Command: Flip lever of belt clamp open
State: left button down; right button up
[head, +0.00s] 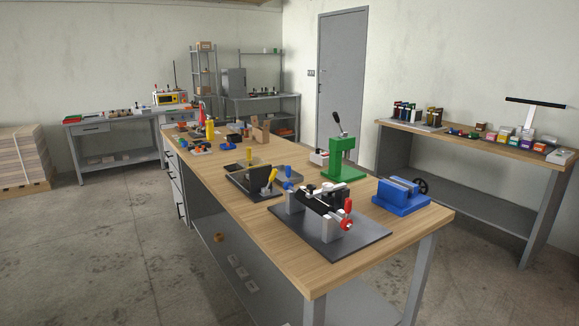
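A fixture (318,201) stands on a dark plate (356,240) at the near end of the long wooden workbench. It has pale upright blocks, a black bar between them and a red-handled lever (348,206) at its right front. The red handle points up. This may be the belt clamp, but at this size I cannot tell for sure, nor whether its lever is open or closed. Neither of my grippers is in the head view.
A green press (343,158) with a black-knobbed lever stands behind the fixture. A blue vise (401,196) is to its right. A dark angled fixture (252,182) with yellow handles is to its left. Wooden bench top (213,171) is clear along the left edge.

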aim_at(274, 172)
jog(key=i+j+z, duration=0.1)
jog(key=z, duration=0.25)
jog(key=i+j+z, duration=0.15)
jog(key=z, duration=0.25)
jog(key=i+j+z, duration=0.1)
jog(key=z, duration=0.25)
jog(key=i+j+z, duration=0.1)
jog(key=j, duration=0.5)
jog(key=i+j+z, duration=0.15)
jog(key=j, duration=0.45)
jog(key=i+j+z, duration=0.1)
jog(key=i+j, duration=0.15)
jog(key=j, duration=0.4)
jog(key=i+j+z, duration=0.1)
jog(key=j, duration=0.55)
jog(key=i+j+z, duration=0.15)
jog(key=j, duration=0.45)
jog(key=k, duration=0.05)
